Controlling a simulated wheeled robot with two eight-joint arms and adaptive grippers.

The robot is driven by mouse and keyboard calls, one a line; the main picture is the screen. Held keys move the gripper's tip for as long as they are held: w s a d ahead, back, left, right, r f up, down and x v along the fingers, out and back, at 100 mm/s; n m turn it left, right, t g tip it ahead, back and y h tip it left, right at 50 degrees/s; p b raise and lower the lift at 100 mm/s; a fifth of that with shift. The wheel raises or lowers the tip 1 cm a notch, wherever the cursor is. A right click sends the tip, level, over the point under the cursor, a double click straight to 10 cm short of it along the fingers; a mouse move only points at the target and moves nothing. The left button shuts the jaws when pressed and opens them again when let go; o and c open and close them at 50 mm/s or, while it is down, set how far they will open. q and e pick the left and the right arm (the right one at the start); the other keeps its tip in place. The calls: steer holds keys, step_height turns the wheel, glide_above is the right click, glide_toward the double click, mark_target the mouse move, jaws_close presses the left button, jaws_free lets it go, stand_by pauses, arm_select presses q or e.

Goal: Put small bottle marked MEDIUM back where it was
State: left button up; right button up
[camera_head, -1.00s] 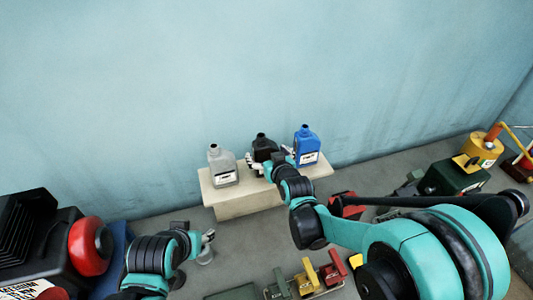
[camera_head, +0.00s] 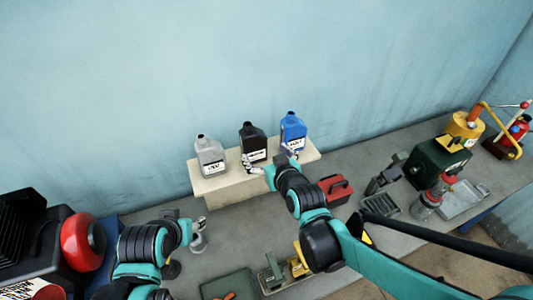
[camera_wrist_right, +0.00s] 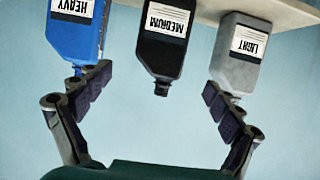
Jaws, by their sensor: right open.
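The black bottle marked MEDIUM (camera_head: 253,143) stands upright on the pale raised block (camera_head: 221,187), between a grey and a blue bottle. The right wrist view, which is upside down, shows the black bottle's label MEDIUM (camera_wrist_right: 167,17) clearly. My right gripper (camera_head: 271,164) is open in front of the black bottle.
The grey bottle LIGHT (camera_head: 211,157) stands left of the black one, the blue bottle HEAVY (camera_head: 293,132) right. A red box (camera_head: 336,189) lies right of the block, and a green and yellow machine (camera_head: 438,160) stands further right. A wall rises behind.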

steer(key=s+d+f+m+g+h, duration=0.1)
steer(key=s+d+f+g+h, duration=0.1)
steer(key=s+d, duration=0.5)
steer(key=s+d+f+m+g+h, duration=0.1)
steer(key=s+d+m+g+h, duration=0.1)
steer(key=s+d+g, duration=0.2)
steer(key=s+d, duration=0.3)
steer(key=s, duration=0.4)
steer(key=shift+s+d+f+m, duration=0.3)
steer(key=shift+s+d+f, duration=0.05)
steer(key=shift+f, duration=0.05)
